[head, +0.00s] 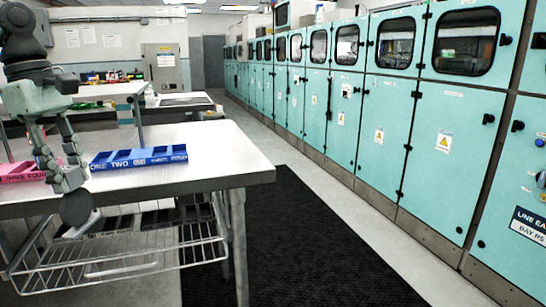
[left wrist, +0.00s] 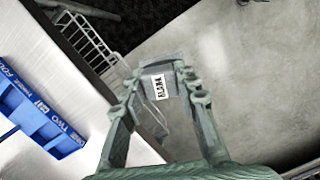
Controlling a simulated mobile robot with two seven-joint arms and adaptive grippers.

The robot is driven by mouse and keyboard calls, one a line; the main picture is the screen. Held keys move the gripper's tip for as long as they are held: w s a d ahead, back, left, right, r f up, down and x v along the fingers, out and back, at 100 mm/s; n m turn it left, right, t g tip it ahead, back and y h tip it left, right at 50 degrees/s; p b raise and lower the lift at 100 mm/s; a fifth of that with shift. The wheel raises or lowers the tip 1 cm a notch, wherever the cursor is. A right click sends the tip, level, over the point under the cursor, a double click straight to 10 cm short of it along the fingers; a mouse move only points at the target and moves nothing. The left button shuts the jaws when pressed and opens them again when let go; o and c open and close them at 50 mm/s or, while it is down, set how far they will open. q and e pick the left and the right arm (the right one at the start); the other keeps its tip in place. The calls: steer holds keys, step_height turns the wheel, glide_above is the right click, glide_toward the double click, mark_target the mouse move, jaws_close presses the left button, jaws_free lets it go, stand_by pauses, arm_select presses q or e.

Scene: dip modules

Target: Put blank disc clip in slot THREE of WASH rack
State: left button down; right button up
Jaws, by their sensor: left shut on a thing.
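My left gripper (head: 66,182) is shut on a grey clip with a round dark disc (head: 76,208), held out past the table's front edge. In the left wrist view the clip (left wrist: 152,84) sits between the fingertips (left wrist: 161,78). It has a white label that appears to read BLANK. A blue rack (head: 138,158) with slots lies on the table to the right of the gripper; ONE and TWO show on its front. It also shows at the left of the left wrist view (left wrist: 40,118). Its rack name is too small to read. My right gripper is not in view.
A pink rack (head: 22,172) lies on the table left of the blue one, partly behind my left gripper. The steel table (head: 222,160) has bare room right of the blue rack. A wire basket (head: 125,258) hangs below. Teal cabinets (head: 385,130) line the right side.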

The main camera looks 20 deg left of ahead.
mark_target(80, 187)
arm_select(q)
steer(key=f, duration=0.2)
steer(key=w+d+f+m, duration=0.1)
steer(key=shift+w+d+f, duration=0.1)
steer(key=shift+w+f, duration=0.05)
steer(key=shift+f, duration=0.4)
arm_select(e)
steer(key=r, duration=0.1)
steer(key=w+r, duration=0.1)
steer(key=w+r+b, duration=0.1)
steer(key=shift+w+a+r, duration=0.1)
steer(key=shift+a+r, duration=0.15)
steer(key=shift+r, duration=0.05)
arm_select(q)
steer(key=w+d+f+m, duration=0.3)
steer(key=d+f+m, duration=0.3)
steer(key=d, duration=0.4)
steer(key=w+d+f+m+g+y, duration=0.1)
steer(key=w+d+f+m, duration=0.2)
steer(key=d+f+m, duration=0.4)
steer(key=w+d+f+m+g, duration=0.1)
steer(key=w+d+f+m, duration=0.2)
steer(key=d+f+m, duration=0.4)
steer(key=d+f, duration=0.1)
steer(key=d, duration=0.5)
steer(key=shift+w+y, duration=0.2)
steer(key=shift+y, duration=0.2)
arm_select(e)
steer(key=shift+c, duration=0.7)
